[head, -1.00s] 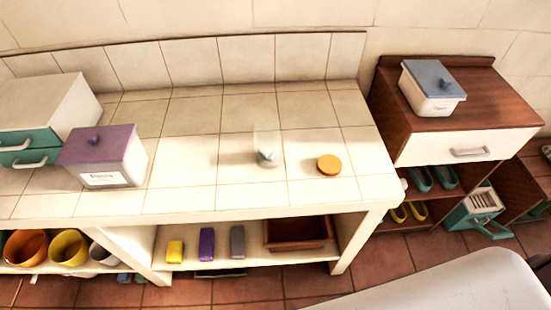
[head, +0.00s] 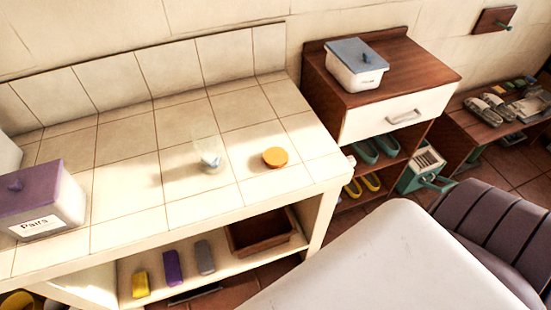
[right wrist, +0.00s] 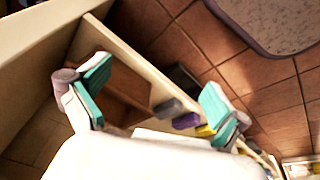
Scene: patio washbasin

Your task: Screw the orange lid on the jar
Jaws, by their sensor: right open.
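The orange lid (head: 275,157) lies flat on the tiled counter (head: 130,190) in the head view. The clear glass jar (head: 211,153) stands upright to its left, with no lid on it and a small bluish content low inside. The two are a short gap apart. My right gripper (right wrist: 155,95) shows only in the right wrist view, with its teal-padded fingers wide apart and nothing between them. It faces the shelf under the counter and the floor, away from jar and lid. My left gripper is in neither view.
A purple-lidded box (head: 42,205) stands at the counter's left. A wooden cabinet (head: 390,80) with a blue-lidded white box (head: 356,65) is on the right. Yellow, purple and grey blocks and a brown tray (head: 262,232) sit on the lower shelf. The counter around jar and lid is clear.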

